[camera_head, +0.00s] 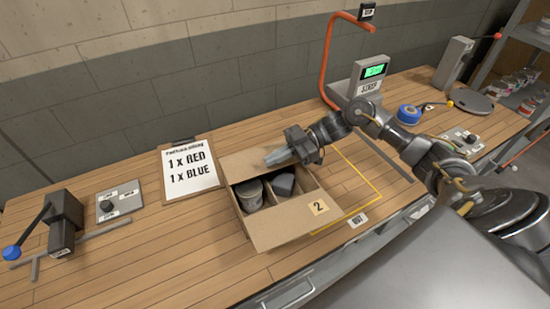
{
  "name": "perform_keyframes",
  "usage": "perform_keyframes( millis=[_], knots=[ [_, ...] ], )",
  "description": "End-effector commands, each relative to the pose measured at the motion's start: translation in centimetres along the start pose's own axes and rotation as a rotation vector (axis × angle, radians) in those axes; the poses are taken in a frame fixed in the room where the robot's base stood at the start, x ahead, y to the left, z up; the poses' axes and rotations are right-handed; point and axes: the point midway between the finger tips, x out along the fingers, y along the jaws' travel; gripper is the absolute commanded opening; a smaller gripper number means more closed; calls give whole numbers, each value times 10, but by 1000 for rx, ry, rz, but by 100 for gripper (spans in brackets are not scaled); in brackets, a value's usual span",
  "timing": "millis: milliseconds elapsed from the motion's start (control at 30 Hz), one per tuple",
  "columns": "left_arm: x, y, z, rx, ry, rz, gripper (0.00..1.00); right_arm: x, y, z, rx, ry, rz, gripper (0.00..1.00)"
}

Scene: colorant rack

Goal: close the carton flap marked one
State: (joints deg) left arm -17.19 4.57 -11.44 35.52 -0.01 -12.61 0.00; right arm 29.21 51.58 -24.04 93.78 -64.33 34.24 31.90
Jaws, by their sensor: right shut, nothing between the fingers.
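An open cardboard carton (262,243) stands on the bench. A grey can (250,196) and a second dark grey item (284,184) sit inside, with a divider beside them. My left gripper is not in view.
A clipboard (190,170) reading "1 x RED, 1 x BLUE" lies behind left. A black lever device (65,224) stands at the far left. An orange post (327,60) and a scale with a green display (372,74) stand behind my right arm. The bench front left is clear.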

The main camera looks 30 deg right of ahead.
Motion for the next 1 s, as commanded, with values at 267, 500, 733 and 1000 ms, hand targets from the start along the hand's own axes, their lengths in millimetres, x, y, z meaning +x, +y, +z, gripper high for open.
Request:
perform_keyframes(
  millis=[267,500,733,1000],
  knots=[
    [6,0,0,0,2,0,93,-39,2,-12,-1,-4,3,0],
    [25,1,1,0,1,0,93,-83,2,-14,-2,-3,2,0],
    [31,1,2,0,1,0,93,-102,2,-17,-1,-1,0,0],
    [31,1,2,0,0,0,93,-104,2,-18,0,0,-1,0]
  ],
)
